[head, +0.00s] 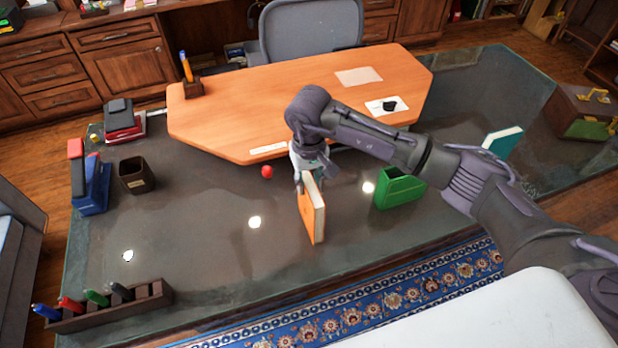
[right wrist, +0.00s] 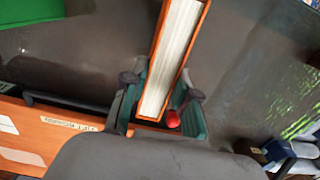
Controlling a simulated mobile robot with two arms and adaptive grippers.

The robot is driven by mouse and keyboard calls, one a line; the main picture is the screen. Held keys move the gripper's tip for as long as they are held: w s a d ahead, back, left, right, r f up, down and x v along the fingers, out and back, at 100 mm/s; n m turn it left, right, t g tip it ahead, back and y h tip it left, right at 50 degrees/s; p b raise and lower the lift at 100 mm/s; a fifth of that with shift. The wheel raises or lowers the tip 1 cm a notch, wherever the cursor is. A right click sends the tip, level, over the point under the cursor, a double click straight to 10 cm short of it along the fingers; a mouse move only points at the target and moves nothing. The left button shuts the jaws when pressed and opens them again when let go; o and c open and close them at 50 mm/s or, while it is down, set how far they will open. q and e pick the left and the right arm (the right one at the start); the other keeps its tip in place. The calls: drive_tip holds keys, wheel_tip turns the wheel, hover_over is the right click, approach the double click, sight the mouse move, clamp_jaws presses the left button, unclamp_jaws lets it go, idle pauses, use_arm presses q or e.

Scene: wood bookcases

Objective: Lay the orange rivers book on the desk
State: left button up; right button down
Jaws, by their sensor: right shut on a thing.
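The orange book (head: 312,211) stands upright, with its cream page edges facing right, over the dark glass top of the desk (head: 195,215). My right gripper (head: 311,181) is shut on its upper end. In the right wrist view, the book (right wrist: 176,55) sits between the two fingers of the gripper (right wrist: 160,100), page edges toward the camera. I cannot tell whether its lower edge touches the glass. The title is not readable. My left gripper is not in view.
A green box (head: 399,188) stands right of the book, and a red ball (head: 267,171) lies to its left. A pen rack (head: 108,307), dark cup (head: 136,175) and blue item (head: 92,185) stand at left. The glass left of the book is mostly clear.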

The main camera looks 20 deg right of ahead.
drive_tip(key=shift+f, duration=0.25)
drive_tip(key=shift+f+b, duration=0.1)
drive_tip(key=shift+b, duration=0.2)
drive_tip(key=c, duration=0.9)
unclamp_jaws()
